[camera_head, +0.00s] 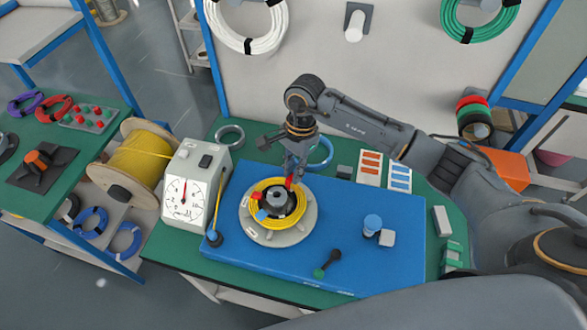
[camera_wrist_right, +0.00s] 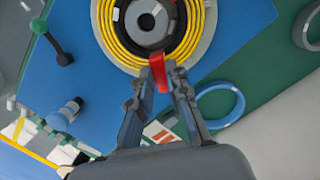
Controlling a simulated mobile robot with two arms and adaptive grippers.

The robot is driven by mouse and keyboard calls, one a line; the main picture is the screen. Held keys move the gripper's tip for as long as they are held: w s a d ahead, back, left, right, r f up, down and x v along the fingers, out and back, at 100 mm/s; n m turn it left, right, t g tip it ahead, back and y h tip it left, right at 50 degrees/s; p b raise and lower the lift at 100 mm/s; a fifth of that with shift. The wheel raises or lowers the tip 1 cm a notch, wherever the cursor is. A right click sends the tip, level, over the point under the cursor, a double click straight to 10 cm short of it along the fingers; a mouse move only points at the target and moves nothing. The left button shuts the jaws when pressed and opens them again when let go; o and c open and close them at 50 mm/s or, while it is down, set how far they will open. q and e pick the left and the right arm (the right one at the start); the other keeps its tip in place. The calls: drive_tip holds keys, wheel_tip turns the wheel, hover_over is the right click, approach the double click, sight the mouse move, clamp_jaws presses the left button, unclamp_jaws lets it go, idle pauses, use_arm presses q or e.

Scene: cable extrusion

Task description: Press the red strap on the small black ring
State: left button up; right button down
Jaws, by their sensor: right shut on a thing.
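The small black ring (camera_head: 283,216) lies inside a yellow cable coil (camera_head: 252,200) on a round light plate (camera_head: 263,236). A grey hub (camera_head: 277,197) stands at its middle. My right gripper (camera_head: 291,176) is over the far edge of the coil, pointing down. It is shut on the red strap (camera_head: 289,184). In the right wrist view, the red strap (camera_wrist_right: 176,80) shows between the fingertips, its upper end reaching the edge of the black ring (camera_wrist_right: 176,40). I cannot tell whether it touches the ring. My left gripper is not in view.
The plate stands on a blue board (camera_head: 340,235) on a green table. A dial gauge box (camera_head: 186,192) and yellow cable spool (camera_head: 138,160) are at left. A blue ring (camera_head: 322,152) lies behind. A green-knobbed lever (camera_head: 326,264) and blue knob (camera_head: 372,222) stand at right front.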

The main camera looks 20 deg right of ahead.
sight(293, 185)
drive_tip(key=shift+f, duration=0.15)
drive_tip(key=shift+f+b, duration=1.35)
drive_tip(key=shift+b, duration=0.1)
drive_tip(key=shift+f+b, duration=0.55)
drive_tip(key=shift+b, duration=0.2)
drive_tip(key=shift+s+f+b, duration=0.15)
drive_tip(key=shift+f+b, duration=0.1)
drive_tip(key=shift+b, duration=0.15)
idle(0.8)
idle(0.4)
drive_tip(key=c, duration=1.2)
unclamp_jaws()
drive_tip(key=shift+r, duration=0.15)
